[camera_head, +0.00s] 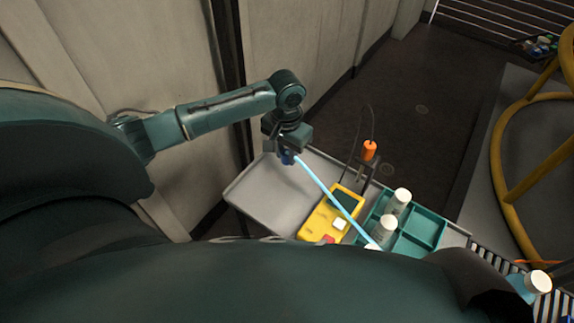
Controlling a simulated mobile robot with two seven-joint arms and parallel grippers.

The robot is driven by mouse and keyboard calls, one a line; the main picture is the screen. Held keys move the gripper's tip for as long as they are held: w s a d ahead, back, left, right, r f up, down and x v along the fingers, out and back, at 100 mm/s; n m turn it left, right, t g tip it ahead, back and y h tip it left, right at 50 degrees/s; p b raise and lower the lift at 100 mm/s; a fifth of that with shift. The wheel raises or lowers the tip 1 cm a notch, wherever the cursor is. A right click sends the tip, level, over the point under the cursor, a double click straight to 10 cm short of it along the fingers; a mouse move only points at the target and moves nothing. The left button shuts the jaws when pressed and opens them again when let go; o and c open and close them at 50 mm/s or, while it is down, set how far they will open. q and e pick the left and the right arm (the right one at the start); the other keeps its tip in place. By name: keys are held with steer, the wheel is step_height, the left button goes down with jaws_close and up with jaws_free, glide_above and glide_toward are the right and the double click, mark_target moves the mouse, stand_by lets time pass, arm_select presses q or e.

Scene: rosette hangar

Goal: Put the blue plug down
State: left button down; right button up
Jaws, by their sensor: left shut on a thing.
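My left gripper (287,152) reaches in from the left over the far left part of a grey tray table (255,197). It is shut on the blue plug (288,158), which shows only as a small dark blue piece under the jaws. A light blue cable (322,189) runs from the plug down to the right, across a yellow box (322,217), toward the bottles. I cannot tell whether the plug touches the table surface. My right gripper is not in view.
A teal divided tray (425,230) holds white bottles (387,228). An orange-handled tool (369,150) stands upright at the table's far edge. A wall is close on the left. Yellow curved rails (497,165) stand at the right. The table's left part is bare.

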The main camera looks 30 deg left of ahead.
arm_select(q)
steer(key=shift+f+b, duration=0.4)
steer(key=shift+f, duration=2.1)
steer(key=c, duration=1.2)
jaws_free()
steer(key=shift+f, duration=0.1)
steer(key=shift+o, duration=0.2)
